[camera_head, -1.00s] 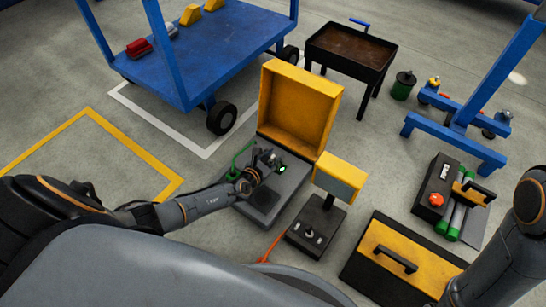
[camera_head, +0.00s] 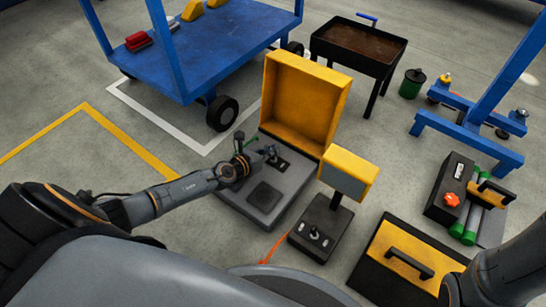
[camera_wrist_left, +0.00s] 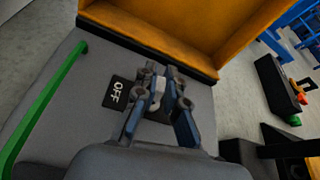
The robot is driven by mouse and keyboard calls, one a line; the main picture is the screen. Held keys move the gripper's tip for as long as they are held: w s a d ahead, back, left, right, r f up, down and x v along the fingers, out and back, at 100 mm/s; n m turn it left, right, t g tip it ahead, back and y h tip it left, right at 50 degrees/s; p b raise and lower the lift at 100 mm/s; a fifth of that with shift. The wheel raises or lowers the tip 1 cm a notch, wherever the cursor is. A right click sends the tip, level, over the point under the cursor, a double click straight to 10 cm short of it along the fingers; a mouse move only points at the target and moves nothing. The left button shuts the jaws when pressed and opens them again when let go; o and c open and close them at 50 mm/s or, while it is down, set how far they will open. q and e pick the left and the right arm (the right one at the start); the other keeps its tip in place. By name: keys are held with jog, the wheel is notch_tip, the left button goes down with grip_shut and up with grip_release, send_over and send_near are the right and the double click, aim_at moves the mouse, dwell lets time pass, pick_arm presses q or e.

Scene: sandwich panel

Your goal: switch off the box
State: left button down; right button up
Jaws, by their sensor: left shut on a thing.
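The box (camera_head: 228,190) is a grey case on the floor with its yellow lid (camera_head: 300,105) standing open. On its top is a black switch plate (camera_head: 283,166); in the left wrist view the plate (camera_wrist_left: 117,93) reads OFF. My left gripper (camera_head: 268,153) is over the plate at the lid side. In the left wrist view the gripper (camera_wrist_left: 158,90) has its fingers closed around a small pale switch piece (camera_wrist_left: 157,96), mostly hidden by the fingers. No green light shows on the box. My right gripper is out of view.
A green rail (camera_wrist_left: 45,105) runs along the box's side. A pedestal with a yellow-topped screen (camera_head: 345,178) stands just right of the box. A yellow-black toolbox (camera_head: 385,265) is at lower right. A blue cart (camera_head: 220,50) stands behind.

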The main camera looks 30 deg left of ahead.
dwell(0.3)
pick_arm(q)
jog(key=c, duration=1.4)
grip_release()
jog(key=v, duration=1.2)
jog(key=shift+f, duration=0.1)
